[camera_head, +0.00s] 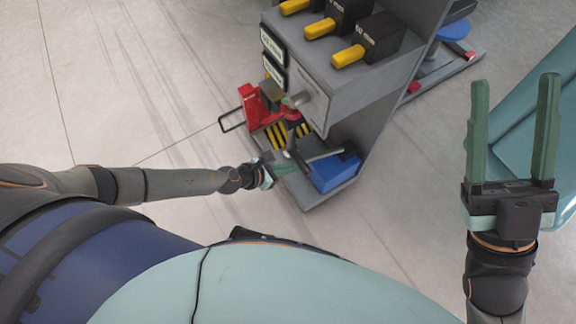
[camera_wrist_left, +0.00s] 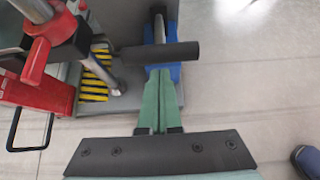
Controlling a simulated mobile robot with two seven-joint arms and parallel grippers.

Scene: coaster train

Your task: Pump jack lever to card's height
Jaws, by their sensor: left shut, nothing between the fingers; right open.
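A red jack (camera_head: 250,108) stands on the grey stand's lower shelf; its red body also shows at the left of the left wrist view (camera_wrist_left: 35,90). A bar with a dark grip, which looks like the jack lever (camera_head: 325,155), extends to the right over the shelf. The dark grip (camera_wrist_left: 160,53) lies across the left wrist view. My left gripper (camera_wrist_left: 160,75) is shut and empty, with its green fingertips at the grip's near side; I cannot tell whether they touch. Two white cards (camera_head: 272,70) in dark frames are on the stand; their text is too small to read. My right gripper (camera_head: 515,80) is open and empty, far right.
A blue block (camera_head: 334,174) sits on the shelf beneath the lever. Black and yellow striped marking (camera_wrist_left: 97,75) lies near the jack. Black blocks with yellow handles (camera_head: 348,56) stand on the stand's upper level. The floor left of the stand is clear.

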